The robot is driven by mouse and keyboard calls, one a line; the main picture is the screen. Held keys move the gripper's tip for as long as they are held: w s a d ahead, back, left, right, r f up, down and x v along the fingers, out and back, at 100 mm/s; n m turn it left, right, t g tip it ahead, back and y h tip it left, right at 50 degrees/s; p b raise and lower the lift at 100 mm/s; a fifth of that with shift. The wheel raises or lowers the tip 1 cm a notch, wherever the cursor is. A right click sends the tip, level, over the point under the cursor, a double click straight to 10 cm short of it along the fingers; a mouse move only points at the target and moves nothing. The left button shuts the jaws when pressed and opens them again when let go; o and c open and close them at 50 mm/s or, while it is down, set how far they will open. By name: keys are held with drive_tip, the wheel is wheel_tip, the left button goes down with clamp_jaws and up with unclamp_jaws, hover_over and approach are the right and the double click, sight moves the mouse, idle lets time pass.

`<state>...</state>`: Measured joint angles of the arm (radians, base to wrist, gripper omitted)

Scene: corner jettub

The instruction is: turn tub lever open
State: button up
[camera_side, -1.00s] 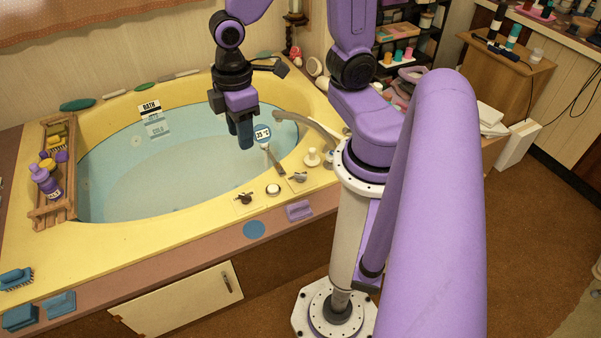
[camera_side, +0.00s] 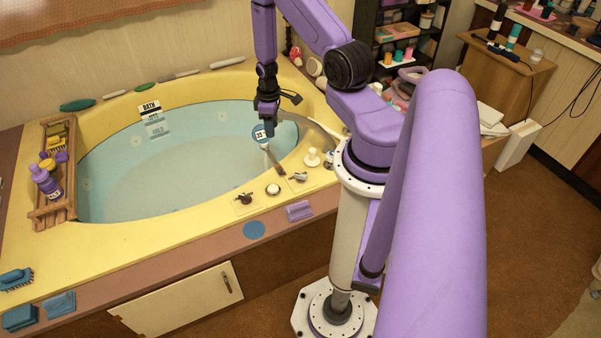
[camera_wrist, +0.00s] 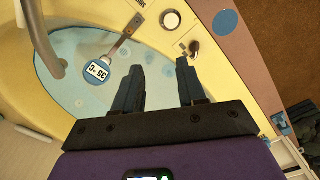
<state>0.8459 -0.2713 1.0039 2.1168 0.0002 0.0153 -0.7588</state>
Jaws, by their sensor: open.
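A small dark metal lever (camera_side: 245,199) sits on a square plate on the tub's yellow front rim. A second lever (camera_side: 299,176) sits farther right on the rim, with a round white knob (camera_side: 273,189) between them. The frames do not show which one is the tub lever. My gripper (camera_side: 269,128) is over the water near the right end of the tub, behind and above both levers, touching neither. In the wrist view my gripper (camera_wrist: 163,78) is open and empty, with one lever (camera_wrist: 192,48) beyond the right finger and the white knob (camera_wrist: 172,19) above it.
A round blue thermometer (camera_side: 262,136) on a stem stands close below my gripper. A curved spout (camera_wrist: 48,42) is near it. A white knobbed fitting (camera_side: 312,158) stands on the rim. A wooden rack (camera_side: 56,190) with bottles lies across the left end. The middle of the tub is clear.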

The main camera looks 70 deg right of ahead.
drive_tip(key=m, duration=0.2)
hover_over(300, 174)
wheel_tip(300, 174, down, 7)
wheel_tip(300, 174, down, 18)
drive_tip(key=shift+s+a+r, duration=0.1)
drive_tip(key=shift+r, duration=0.05)
idle(0.4)
clamp_jaws()
